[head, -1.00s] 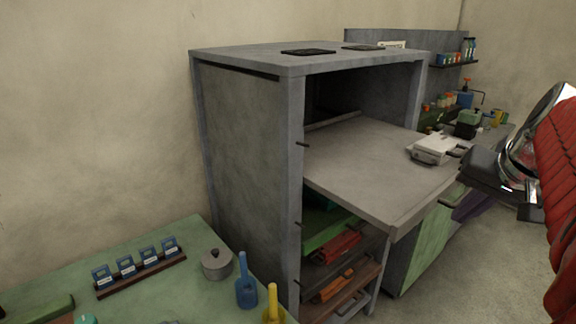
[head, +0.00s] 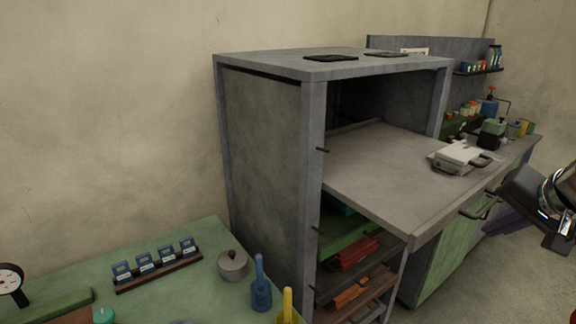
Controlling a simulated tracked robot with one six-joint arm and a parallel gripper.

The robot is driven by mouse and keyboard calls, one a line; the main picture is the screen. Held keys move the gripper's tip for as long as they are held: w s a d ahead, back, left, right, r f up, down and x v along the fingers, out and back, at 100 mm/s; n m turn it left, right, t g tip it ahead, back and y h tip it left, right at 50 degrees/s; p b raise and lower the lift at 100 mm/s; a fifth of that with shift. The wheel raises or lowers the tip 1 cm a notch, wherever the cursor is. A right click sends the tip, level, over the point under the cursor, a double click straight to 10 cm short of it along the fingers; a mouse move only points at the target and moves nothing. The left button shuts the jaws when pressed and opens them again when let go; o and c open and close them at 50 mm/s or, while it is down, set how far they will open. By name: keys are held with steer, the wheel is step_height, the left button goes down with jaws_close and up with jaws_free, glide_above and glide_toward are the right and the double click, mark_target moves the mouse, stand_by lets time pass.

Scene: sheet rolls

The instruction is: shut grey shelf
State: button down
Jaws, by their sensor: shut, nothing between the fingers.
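The grey shelf (head: 385,178) is pulled out from the grey cabinet (head: 265,150) and juts toward the front right. A dark handle (head: 480,208) sits on its front edge. A white box-shaped device with a dark handle (head: 460,157) rests on the shelf near its outer right part. My gripper (head: 553,238) is at the right edge of the head view, right of the shelf's front edge and apart from it as far as I can tell. It is shut and empty, and partly cut off by the frame.
Lower shelves hold green (head: 345,232), red and orange items. A green table (head: 215,290) at the lower left bears a pot (head: 232,265) and blue and yellow tools. A cluttered workbench (head: 520,150) stands behind at the right. Bare floor (head: 510,270) lies at the lower right.

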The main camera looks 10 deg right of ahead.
steer(key=w+f, duration=0.6)
steer(key=w, duration=0.2)
steer(key=shift+w+a+f, duration=0.15)
steer(key=shift+w+f, duration=0.05)
stand_by(0.5)
steer(key=shift+w, duration=0.15)
